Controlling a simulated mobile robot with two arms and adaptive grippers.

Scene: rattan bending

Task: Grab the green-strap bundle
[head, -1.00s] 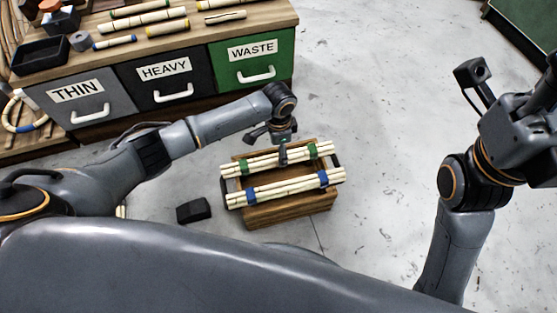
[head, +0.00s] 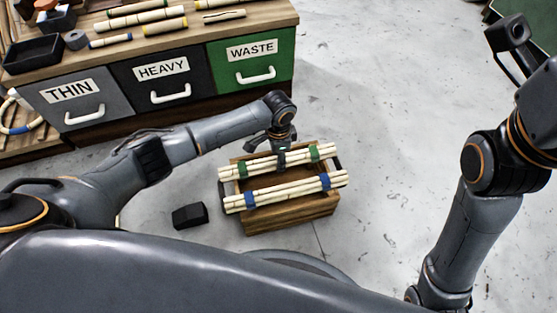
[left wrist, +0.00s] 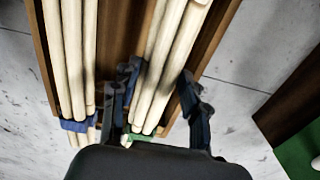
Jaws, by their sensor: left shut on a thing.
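The green-strap bundle (head: 262,165), pale rattan poles with green bands, lies along the far side of a wooden crate (head: 290,216). My left gripper (head: 282,154) comes down from above at about its middle. In the left wrist view the bundle (left wrist: 168,62) runs between the two fingers (left wrist: 160,108), which are shut on it. One green strap shows partly, low between the fingers. A blue-strap bundle (head: 285,191) lies parallel on the near side, and it also shows left of the fingers in the wrist view (left wrist: 70,60).
A bench (head: 150,42) with THIN, HEAVY and WASTE drawers stands behind on the left, with rattan pieces and a black tray (head: 32,55) on top. A small black block (head: 190,216) lies on the floor left of the crate. Floor right of the crate is clear.

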